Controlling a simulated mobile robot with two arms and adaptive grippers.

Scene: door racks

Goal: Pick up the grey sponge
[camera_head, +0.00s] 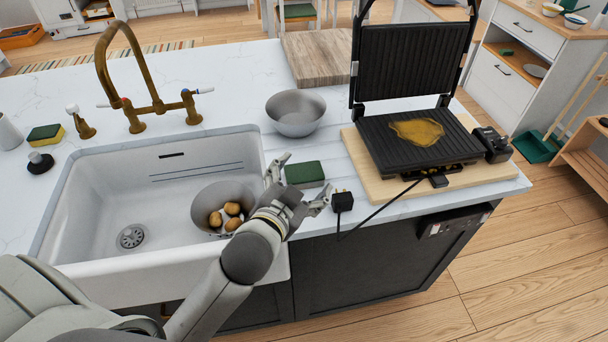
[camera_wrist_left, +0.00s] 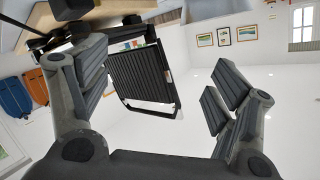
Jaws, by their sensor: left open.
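A dark green block that looks like a sponge (camera_head: 305,174) lies flat on the white countertop, right of the sink. Its top looks green rather than grey, and I see no plainly grey sponge. My left gripper (camera_head: 301,184) is open. Its fingertips appear on either side of the block's near end in the head view; I cannot tell its height above the counter. In the left wrist view the open fingers (camera_wrist_left: 163,95) have nothing between them that I can see as held. A second sponge (camera_head: 45,135), yellow with a green top, lies left of the sink. My right gripper is not in view.
A black plug (camera_head: 343,201) with a cable lies close by, right of the gripper. An open grill (camera_head: 410,140) stands on a wooden board (camera_head: 470,176). The sink (camera_head: 110,212) holds a bowl with potatoes (camera_head: 232,209). A grey bowl (camera_head: 296,112) stands behind the block.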

